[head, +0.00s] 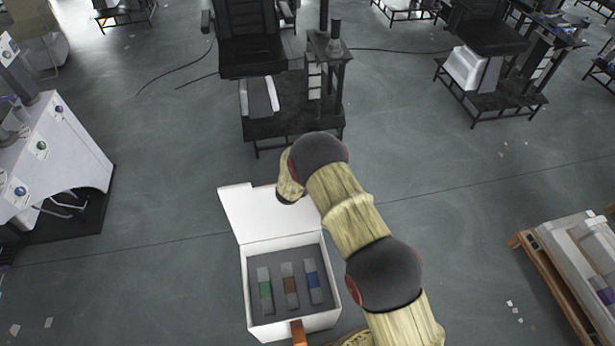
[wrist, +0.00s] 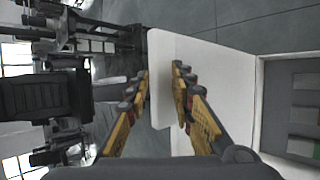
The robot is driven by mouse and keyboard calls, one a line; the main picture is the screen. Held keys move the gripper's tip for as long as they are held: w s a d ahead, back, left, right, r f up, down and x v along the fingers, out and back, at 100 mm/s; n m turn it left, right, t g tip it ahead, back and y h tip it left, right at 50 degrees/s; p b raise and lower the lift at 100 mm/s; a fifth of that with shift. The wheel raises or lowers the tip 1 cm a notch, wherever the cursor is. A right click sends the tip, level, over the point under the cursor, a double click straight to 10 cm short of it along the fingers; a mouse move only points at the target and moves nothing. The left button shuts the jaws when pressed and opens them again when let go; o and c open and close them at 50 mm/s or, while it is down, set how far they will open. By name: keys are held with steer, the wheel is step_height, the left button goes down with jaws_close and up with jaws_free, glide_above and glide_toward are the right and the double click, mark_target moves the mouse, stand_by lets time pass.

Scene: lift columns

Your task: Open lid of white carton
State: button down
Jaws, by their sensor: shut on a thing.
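The white carton (head: 268,332) stands low in the middle of the head view with its top open. Its white lid (head: 252,216) is swung back on the far side, away from the opening. In the wrist view my gripper (wrist: 161,76) has one yellow-and-black finger on each side of the lid (wrist: 215,62), near its free edge, and is shut on it. The carton's rim (wrist: 259,105) shows at the right. In the head view my arm hides the fingers and the lid's right part. Inside the carton, green, brown and blue labelled items sit in grey padding.
A black chair with a stand (head: 290,120) is beyond the lid. A white machine (head: 50,160) stands at the left. A wooden pallet with boxes (head: 570,285) is at the right. The grey floor around the carton is mostly clear.

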steer(key=shift+s+d+f, duration=0.2)
steer(key=shift+s+f, duration=0.15)
steer(key=shift+f, duration=0.15)
steer(key=c, duration=1.8)
jaws_free()
steer(key=shift+w, duration=0.1)
steer(key=shift+r, duration=0.2)
steer(key=v, duration=1.2)
steer(key=shift+w, duration=0.15)
steer(key=shift+a+r, duration=0.1)
steer(key=shift+a, duration=0.05)
